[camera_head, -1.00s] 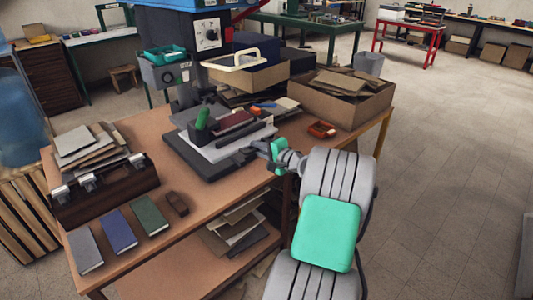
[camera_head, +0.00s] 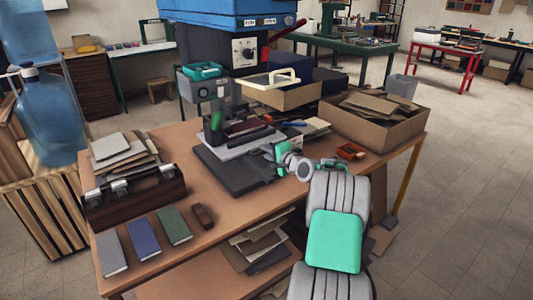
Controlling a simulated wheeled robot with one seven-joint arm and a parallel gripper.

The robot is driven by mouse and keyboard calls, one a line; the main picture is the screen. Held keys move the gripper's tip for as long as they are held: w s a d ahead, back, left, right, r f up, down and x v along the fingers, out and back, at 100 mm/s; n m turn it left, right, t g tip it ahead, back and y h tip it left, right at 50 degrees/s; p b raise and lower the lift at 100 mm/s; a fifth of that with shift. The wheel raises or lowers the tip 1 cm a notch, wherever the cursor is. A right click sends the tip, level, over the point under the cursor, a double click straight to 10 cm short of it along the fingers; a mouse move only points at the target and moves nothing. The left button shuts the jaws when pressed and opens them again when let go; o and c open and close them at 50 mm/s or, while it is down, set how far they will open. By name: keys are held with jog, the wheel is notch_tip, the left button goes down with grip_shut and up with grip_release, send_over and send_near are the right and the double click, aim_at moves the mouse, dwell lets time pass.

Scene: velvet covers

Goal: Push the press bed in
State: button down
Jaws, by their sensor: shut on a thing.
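The press bed (camera_head: 231,149) is a light grey plate on a dark base plate (camera_head: 228,174), under the blue press (camera_head: 212,32). A dark red book (camera_head: 240,128) lies on the bed, with a dark bar (camera_head: 251,138) along its front edge. The bed sits well back, and a broad strip of the dark base shows in front of it. My gripper (camera_head: 270,151) is at the bed's front right edge, shut on the bed at its front bar. The fingertips are small and partly hidden, so the exact contact is hard to see.
A cardboard box of brown boards (camera_head: 372,130) and a small orange tray (camera_head: 351,151) stand to the right on the workbench. A dark case with clasps (camera_head: 137,196) and several coloured books (camera_head: 143,238) lie at the left front.

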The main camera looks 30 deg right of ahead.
jog(key=c, duration=1.5)
grip_release()
jog(key=shift+o, duration=0.2)
jog(key=v, duration=0.7)
jog(key=shift+s, duration=0.4)
